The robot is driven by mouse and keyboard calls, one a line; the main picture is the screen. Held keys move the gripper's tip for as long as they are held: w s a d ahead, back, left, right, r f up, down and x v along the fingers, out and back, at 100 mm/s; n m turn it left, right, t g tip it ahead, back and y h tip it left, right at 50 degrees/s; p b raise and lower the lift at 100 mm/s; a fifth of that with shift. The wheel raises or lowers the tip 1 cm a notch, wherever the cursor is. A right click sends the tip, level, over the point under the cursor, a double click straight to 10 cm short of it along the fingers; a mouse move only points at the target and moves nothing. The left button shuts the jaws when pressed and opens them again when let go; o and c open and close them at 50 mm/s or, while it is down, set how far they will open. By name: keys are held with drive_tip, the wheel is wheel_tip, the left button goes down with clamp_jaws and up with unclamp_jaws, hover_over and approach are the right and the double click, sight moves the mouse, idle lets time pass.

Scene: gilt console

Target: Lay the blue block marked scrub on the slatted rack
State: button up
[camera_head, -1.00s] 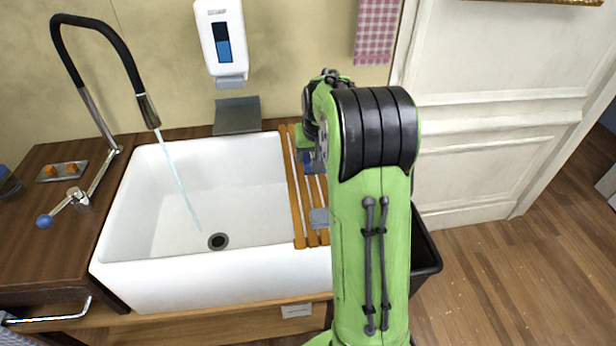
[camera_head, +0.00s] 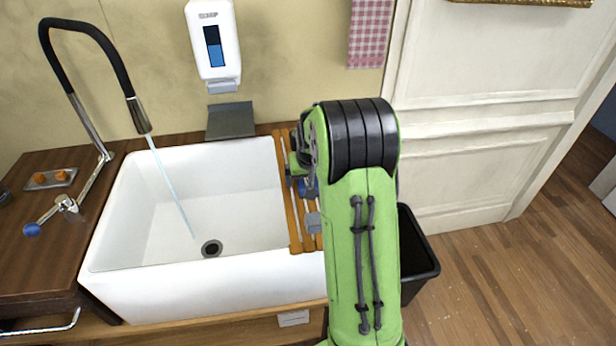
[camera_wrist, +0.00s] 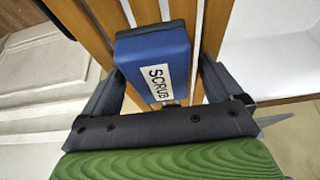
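The blue block (camera_wrist: 155,55) has a white label reading SCRUB. It lies over the wooden slats in the wrist view, between my fingers. My gripper (camera_wrist: 162,80) looks open, with a narrow gap between the block and the right finger; contact at the left finger is unclear. In the head view, my arm partly hides the blue block (camera_head: 310,188) and my gripper. The slatted rack (camera_head: 292,215) spans the right side of the sink; its slats also show in the wrist view (camera_wrist: 95,25). Whether the block's underside touches the slats is hard to see.
A grey piece (camera_head: 313,222) is on the rack close to the block's front end. The white sink (camera_head: 140,220) is left of the rack, with water running from the tap (camera_head: 138,112). A black bin (camera_head: 416,255) stands right of it. A soap dispenser (camera_head: 214,45) hangs behind.

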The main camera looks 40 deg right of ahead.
drive_tip(key=p+v, duration=0.2)
drive_tip(key=v, duration=1)
drive_tip(key=s+a+r+n, duration=0.2)
drive_tip(key=s+a+r, duration=0.4)
drive_tip(key=s+a, duration=0.45)
drive_tip(key=s+a+f+n+t+y, duration=0.1)
drive_tip(key=s+a+n+y, duration=0.1)
drive_tip(key=s+a, duration=0.7)
drive_tip(key=s+n, duration=0.1)
drive_tip(key=s, duration=0.1)
drive_tip(key=shift+s+f, duration=0.2)
drive_tip(key=shift+s, duration=0.2)
